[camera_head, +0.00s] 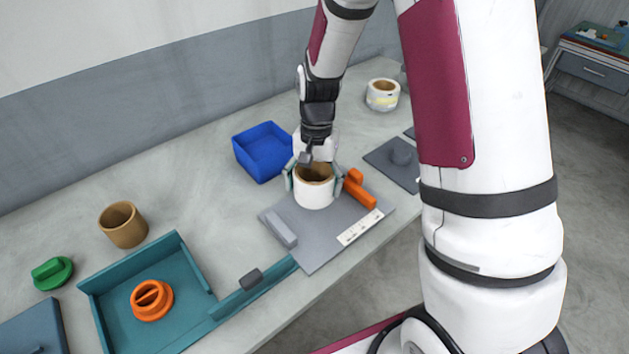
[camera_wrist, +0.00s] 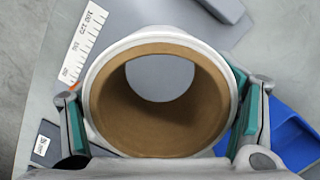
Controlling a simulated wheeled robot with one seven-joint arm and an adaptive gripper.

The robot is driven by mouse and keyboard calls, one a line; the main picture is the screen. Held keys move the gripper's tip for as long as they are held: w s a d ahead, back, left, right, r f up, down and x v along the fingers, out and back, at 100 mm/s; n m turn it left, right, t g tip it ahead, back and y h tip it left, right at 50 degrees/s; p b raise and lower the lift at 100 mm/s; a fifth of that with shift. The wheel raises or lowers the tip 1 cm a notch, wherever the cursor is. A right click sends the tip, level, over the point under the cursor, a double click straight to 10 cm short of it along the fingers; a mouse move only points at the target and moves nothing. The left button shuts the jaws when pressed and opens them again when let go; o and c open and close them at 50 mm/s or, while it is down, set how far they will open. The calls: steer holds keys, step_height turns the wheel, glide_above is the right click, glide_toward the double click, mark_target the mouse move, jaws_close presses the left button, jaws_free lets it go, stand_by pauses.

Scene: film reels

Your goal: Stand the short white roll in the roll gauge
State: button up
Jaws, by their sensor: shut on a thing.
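The short white roll (camera_head: 314,196) has a white outside and a brown core. It is upright over the roll gauge, a grey plate (camera_head: 318,248) with a grey block (camera_head: 281,229), an orange stop (camera_head: 360,188) and a white scale strip. My gripper (camera_head: 314,180) is shut on the roll, one finger on each side. In the wrist view the roll (camera_wrist: 107,58) shows between the teal fingertips (camera_wrist: 160,112), with grey plate seen through its bore. I cannot tell whether its bottom edge touches the plate.
A blue bin (camera_head: 262,152) stands behind the gauge. A teal tray (camera_head: 198,310) with an orange part (camera_head: 151,300) lies at the front left, near a tan roll (camera_head: 123,224) and a green part (camera_head: 52,273). A pale roll (camera_head: 382,95) stands at the back right.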

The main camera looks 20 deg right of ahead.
steer(key=shift+f+b, duration=1.4)
steer(key=shift+f, duration=1.45)
steer(key=shift+f, duration=0.55)
steer(key=o, duration=1.1)
steer(key=shift+c, duration=0.2)
steer(key=shift+w+d+r+p, duration=0.15)
steer(key=shift+r+p, duration=0.6)
steer(key=shift+r, duration=1.05)
steer(key=shift+w+d+r+p, duration=0.15)
steer(key=shift+r+p, duration=0.6)
steer(key=shift+r, duration=1.1)
steer(key=shift+w+d+r+p, duration=0.15)
steer(key=shift+r+p, duration=0.6)
steer(key=shift+r, duration=1.05)
steer(key=shift+a, duration=0.1)
